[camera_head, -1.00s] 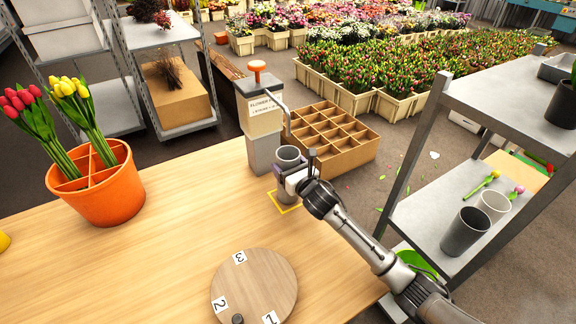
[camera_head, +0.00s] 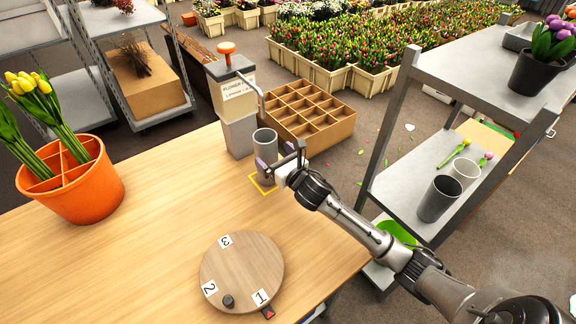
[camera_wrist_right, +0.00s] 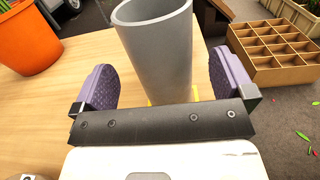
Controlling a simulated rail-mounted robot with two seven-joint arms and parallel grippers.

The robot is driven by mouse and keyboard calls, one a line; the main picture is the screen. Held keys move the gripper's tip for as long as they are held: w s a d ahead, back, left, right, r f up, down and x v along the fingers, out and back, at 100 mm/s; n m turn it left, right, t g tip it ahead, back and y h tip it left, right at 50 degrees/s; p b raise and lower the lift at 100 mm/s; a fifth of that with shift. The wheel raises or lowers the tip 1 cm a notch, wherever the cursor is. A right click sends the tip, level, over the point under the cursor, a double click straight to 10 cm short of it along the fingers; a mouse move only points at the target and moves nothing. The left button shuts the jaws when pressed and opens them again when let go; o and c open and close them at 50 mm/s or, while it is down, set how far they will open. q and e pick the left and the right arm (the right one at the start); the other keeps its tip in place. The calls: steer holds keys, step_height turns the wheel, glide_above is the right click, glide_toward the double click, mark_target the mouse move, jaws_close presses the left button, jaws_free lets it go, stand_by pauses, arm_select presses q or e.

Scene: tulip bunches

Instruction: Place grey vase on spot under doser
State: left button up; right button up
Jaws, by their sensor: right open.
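The grey vase (camera_head: 264,143) stands upright on the table at the yellow square outline (camera_head: 263,189), below the doser's spout. It also shows in the right wrist view (camera_wrist_right: 160,45). The doser (camera_head: 237,105) is a grey box with an orange knob, just behind the vase. My right gripper (camera_head: 280,163) is open at the vase's near right side. In the wrist view its two purple pads stand on either side of the vase, with gaps showing. The gripper hides part of the vase's base. My left gripper is out of view.
A round wooden turntable (camera_head: 241,272) with numbered labels lies at the table's front. An orange pot (camera_head: 85,185) with yellow tulips stands at left. A metal shelf (camera_head: 424,185) on the right holds a dark cup (camera_head: 439,198) and a pale cup (camera_head: 466,172). The middle of the table is clear.

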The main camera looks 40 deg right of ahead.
steer(key=s+p, duration=0.1)
steer(key=s, duration=0.6)
steer(key=shift+a, duration=0.45)
